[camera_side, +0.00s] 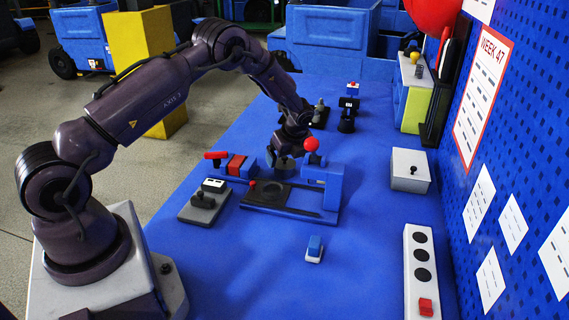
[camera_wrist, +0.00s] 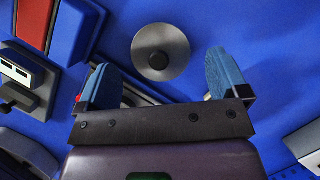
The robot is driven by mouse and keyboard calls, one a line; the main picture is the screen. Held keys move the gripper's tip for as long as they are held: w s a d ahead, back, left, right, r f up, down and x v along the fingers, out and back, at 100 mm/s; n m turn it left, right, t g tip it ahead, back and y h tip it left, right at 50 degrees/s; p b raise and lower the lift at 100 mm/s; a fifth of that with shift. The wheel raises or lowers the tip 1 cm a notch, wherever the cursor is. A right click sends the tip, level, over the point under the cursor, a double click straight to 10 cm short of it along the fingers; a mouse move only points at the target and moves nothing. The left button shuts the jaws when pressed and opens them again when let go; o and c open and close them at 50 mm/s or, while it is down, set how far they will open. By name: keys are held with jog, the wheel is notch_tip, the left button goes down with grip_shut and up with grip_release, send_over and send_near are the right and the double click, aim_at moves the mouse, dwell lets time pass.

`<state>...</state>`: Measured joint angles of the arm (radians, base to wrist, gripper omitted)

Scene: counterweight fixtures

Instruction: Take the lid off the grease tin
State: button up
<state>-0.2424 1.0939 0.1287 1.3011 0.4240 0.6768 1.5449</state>
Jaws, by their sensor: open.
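The grease tin appears to be the round grey one with a metal lid (camera_wrist: 176,36) and a small black knob (camera_wrist: 158,60) in its middle, seen from above in the wrist view. In the side view the tin (camera_side: 284,167) stands on the blue bench, partly hidden by my gripper (camera_side: 290,146) just above it. In the wrist view my gripper (camera_wrist: 162,78) is open, with blue pads apart on either side. The lid shows beyond and between the pads, with nothing held. The lid looks seated on the tin.
A blue fixture with a dark plate (camera_side: 262,196) and upright block is close in front. A red-and-blue block (camera_side: 238,166) and a grey switch box (camera_side: 203,207) are to the left. A white knobbed box (camera_side: 410,170) is at right.

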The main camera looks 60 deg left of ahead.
jog(key=shift+x, duration=0.8)
jog(key=shift+r, duration=0.1)
jog(key=c, duration=0.9)
jog(key=shift+r, duration=0.1)
